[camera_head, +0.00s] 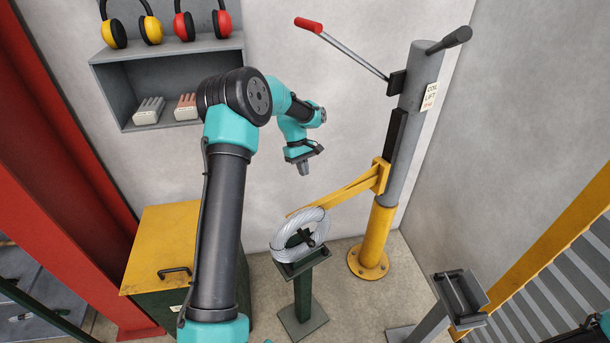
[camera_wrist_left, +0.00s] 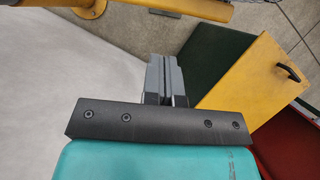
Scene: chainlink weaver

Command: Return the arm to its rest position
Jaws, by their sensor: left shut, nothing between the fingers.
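My left arm (camera_head: 222,220) reaches up from the bottom of the head view and bends over toward the middle. My left gripper (camera_head: 303,168) hangs from its end, pointing down, in the air above and left of the yellow lift arm. In the left wrist view the two grey fingers of this gripper (camera_wrist_left: 166,78) are together, with nothing between them. A teal piece of my right arm shows at the lower right edge of the head view; its fingers cannot be made out.
A silver wire coil (camera_head: 287,236) sits on a green stand (camera_head: 303,290) below my left gripper. A coil lift post (camera_head: 410,120) carries the yellow arm (camera_head: 340,194). A yellow-topped cabinet (camera_head: 163,245) stands left, under a grey shelf (camera_head: 115,90). Another small stand (camera_head: 440,315) is at lower right.

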